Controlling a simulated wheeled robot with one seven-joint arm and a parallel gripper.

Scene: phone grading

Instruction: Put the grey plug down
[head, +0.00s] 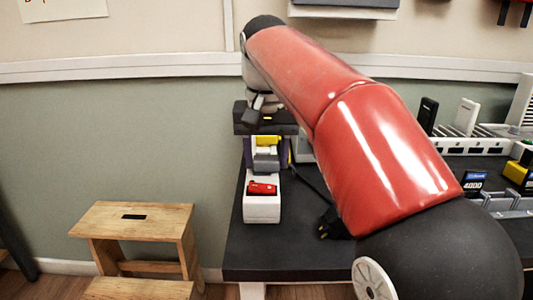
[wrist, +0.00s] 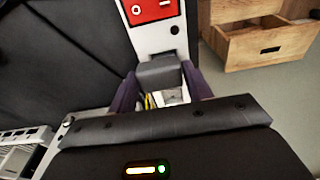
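The grey plug (wrist: 158,72) sits between the two purple fingers of my gripper (wrist: 160,80) in the wrist view, with a fingertip against each side. In the head view the grey plug (head: 265,163) shows below my gripper (head: 266,154), at the back end of a white box (head: 262,212). It is low over or on that box; I cannot tell whether it touches. A yellow part and a pale part show behind the plug, between the fingers. My wrist hides what lies behind.
A black plug with prongs (head: 331,224) and a cable lie to the right. Racks with phones (head: 467,116) stand at the far right. A wooden step stool (head: 135,220) stands left of the table.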

